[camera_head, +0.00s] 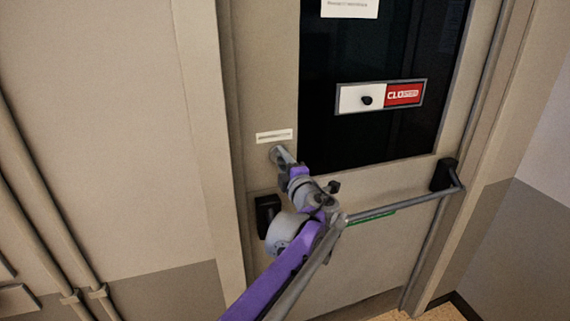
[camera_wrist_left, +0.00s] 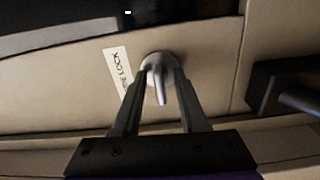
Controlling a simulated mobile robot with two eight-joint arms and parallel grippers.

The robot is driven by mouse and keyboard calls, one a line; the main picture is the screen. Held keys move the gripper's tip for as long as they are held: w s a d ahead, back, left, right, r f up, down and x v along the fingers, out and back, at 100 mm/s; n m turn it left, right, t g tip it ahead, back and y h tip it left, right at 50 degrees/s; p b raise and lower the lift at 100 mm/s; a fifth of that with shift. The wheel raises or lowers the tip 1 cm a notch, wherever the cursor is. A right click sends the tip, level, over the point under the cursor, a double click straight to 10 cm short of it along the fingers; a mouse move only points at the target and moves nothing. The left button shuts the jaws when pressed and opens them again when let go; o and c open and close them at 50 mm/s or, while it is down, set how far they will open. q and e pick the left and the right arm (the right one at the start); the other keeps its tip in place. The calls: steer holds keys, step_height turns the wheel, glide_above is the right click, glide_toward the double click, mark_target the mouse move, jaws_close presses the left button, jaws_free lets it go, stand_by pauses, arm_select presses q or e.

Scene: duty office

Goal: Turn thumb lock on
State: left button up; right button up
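The thumb lock (camera_wrist_left: 160,84) is a small metal turn piece on a round base on the beige door (camera_head: 262,90). In the left wrist view its lever points down the picture, between my left gripper's fingers. My left gripper (camera_wrist_left: 163,80) is open, its fingertips close on both sides of the lock with small gaps beside the lever. In the head view the lock's round base (camera_head: 276,154) shows just beyond the left gripper (camera_head: 285,160), which hides most of the lever. A white label (camera_wrist_left: 118,71) ending in "LOCK" is beside it. My right gripper is not in view.
A push bar (camera_head: 400,207) crosses the door below the lock, with black end brackets (camera_head: 444,174). One bracket also shows at right in the left wrist view (camera_wrist_left: 280,88). A dark window (camera_head: 340,60) carries a red-and-white sign (camera_head: 403,94). Pipes (camera_head: 40,195) run along the left wall.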

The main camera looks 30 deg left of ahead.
arm_select(q)
steer(key=shift+d, duration=0.1)
steer(key=v, duration=0.9)
stand_by(0.6)
steer(key=s+f+n+g+h+p, duration=0.3)
steer(key=s+f+n+g+h, duration=0.25)
steer(key=s+f+n, duration=1.4)
steer(key=s+d+f+n+h, duration=0.1)
steer(key=d+n, duration=0.3)
steer(key=n, duration=0.4)
steer(key=s+d+f+n+h+p, duration=0.1)
steer(key=s+d+f+n+h, duration=0.1)
steer(key=n, duration=0.7)
steer(key=s+d+f+n+h, duration=0.1)
steer(key=s+d+n+h, duration=0.2)
steer(key=d+n+h, duration=0.2)
steer(key=n, duration=0.3)
steer(key=shift+s+d+f+g+p, duration=0.35)
steer(key=shift+s+p, duration=0.05)
